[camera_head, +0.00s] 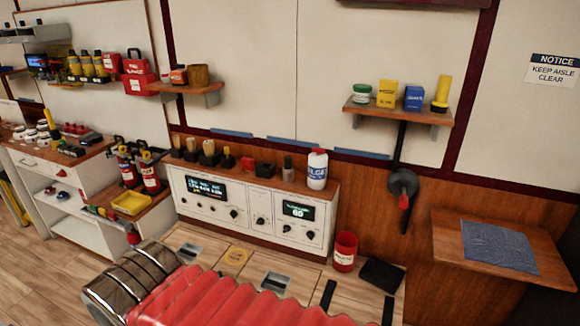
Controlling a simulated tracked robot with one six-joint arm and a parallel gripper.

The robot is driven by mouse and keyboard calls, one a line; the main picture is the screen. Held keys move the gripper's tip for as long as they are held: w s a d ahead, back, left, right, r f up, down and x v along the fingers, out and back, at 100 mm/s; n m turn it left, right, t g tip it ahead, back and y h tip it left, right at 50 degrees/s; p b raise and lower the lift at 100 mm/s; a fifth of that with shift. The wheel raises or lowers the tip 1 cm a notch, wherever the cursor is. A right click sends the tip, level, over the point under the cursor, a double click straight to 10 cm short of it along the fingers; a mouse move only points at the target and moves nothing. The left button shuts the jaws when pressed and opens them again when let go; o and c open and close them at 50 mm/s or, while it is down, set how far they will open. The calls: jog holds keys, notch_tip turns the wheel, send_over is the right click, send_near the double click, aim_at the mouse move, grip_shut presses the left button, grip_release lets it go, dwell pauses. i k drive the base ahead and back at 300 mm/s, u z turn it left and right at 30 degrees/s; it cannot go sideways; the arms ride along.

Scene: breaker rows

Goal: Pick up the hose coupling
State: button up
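I cannot pick out the hose coupling with certainty in the head view. Small red pieces (78,131) and round white pieces (30,132) lie on the left counter, too small to name. My gripper's fingers do not show.
A white control console (250,208) stands against the wall, with a white bottle (317,170) on top. Red extinguishers (148,172) and a yellow tray (131,203) are left of it. A wooden shelf (450,262) with blue cloth (498,246) juts out.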

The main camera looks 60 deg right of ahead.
aim_at(288, 168)
jog(key=z, duration=0.5)
jog(key=i, duration=0.85)
jog(key=z, duration=0.55)
